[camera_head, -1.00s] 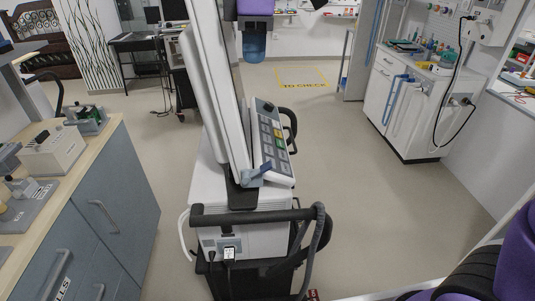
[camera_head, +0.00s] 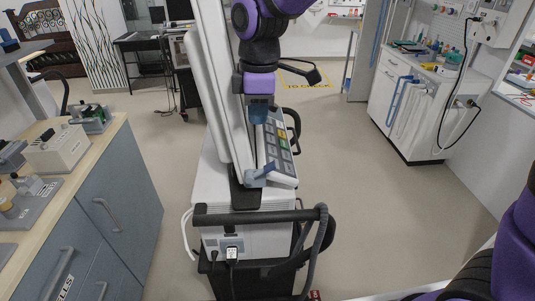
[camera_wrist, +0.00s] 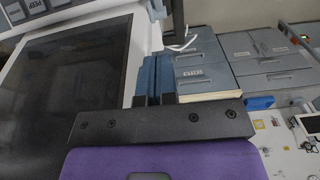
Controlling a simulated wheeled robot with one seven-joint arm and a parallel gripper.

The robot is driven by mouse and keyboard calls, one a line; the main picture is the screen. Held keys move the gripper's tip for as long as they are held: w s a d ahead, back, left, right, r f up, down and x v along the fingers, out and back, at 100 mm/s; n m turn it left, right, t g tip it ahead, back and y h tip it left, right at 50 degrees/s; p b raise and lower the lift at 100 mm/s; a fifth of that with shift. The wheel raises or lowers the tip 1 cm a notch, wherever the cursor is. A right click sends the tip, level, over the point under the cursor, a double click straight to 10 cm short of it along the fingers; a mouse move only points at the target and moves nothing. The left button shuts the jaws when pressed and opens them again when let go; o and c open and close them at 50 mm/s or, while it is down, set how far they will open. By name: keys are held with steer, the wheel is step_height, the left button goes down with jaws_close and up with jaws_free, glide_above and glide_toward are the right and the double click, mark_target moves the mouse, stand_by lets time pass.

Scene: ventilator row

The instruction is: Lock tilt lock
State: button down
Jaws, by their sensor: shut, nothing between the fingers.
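The ventilator's tilt lock appears to be the small blue lever (camera_head: 260,174) at the foot of the screen bracket, beside the lower end of the keypad panel (camera_head: 277,146). The tall white screen housing (camera_head: 222,90) stands tilted and is seen nearly edge-on. My gripper (camera_head: 258,120) points down at the upper end of the keypad panel, close to the screen's right edge and above the lever, apart from it. In the wrist view its blue fingers (camera_wrist: 153,78) are together and empty, beside the dark screen (camera_wrist: 65,70). Whether the fingers touch the panel cannot be told.
A push handle (camera_head: 255,216) with a hanging hose crosses the front of the ventilator cart. A wooden-topped cabinet (camera_head: 112,180) stands at left, a white bench (camera_head: 420,110) at right. Floor (camera_head: 365,210) between cart and bench is clear.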

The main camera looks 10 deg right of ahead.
glide_above(267, 167)
steer(key=a, duration=0.2)
step_height(267, 167, down, 8)
steer(key=shift+s+a, duration=0.1)
steer(key=shift+d+f, duration=0.9)
steer(key=shift+f, duration=0.3)
steer(key=shift+d+f, duration=0.25)
